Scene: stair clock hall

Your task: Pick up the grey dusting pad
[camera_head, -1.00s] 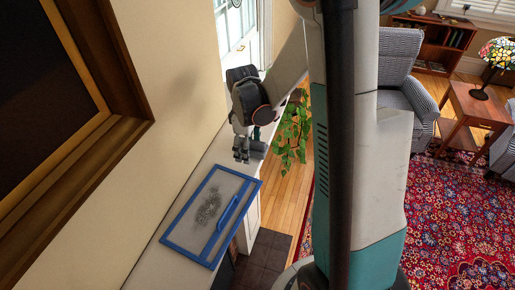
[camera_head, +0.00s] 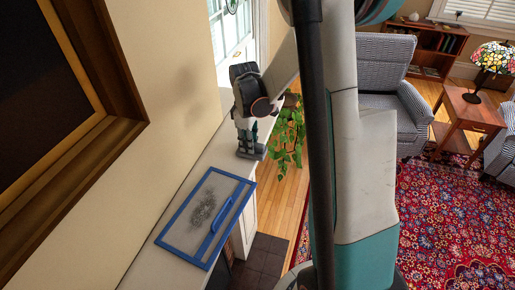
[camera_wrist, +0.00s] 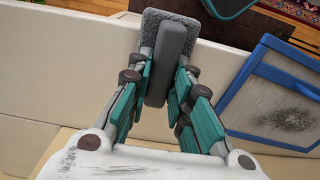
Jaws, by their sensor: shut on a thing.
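The grey dusting pad (camera_wrist: 191,22) has a fuzzy grey base and a smooth, darker grey handle bar. In the wrist view it is at the top middle, with the handle running between my fingers. My gripper (camera_wrist: 163,85) is shut on the handle, teal fingers on both sides. In the head view my gripper (camera_head: 250,139) points down, with the pad (camera_head: 252,153) under it at the pale shelf. I cannot tell whether the pad touches the shelf. Part of the pad is hidden by my fingers.
A blue-framed panel (camera_head: 177,239) with a dark dust smudge lies on the narrow pale shelf (camera_head: 212,156), nearer the camera. A trailing plant (camera_head: 288,135) is right of my gripper. The wall is close on the left. An armchair (camera_head: 385,75) stands farther right.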

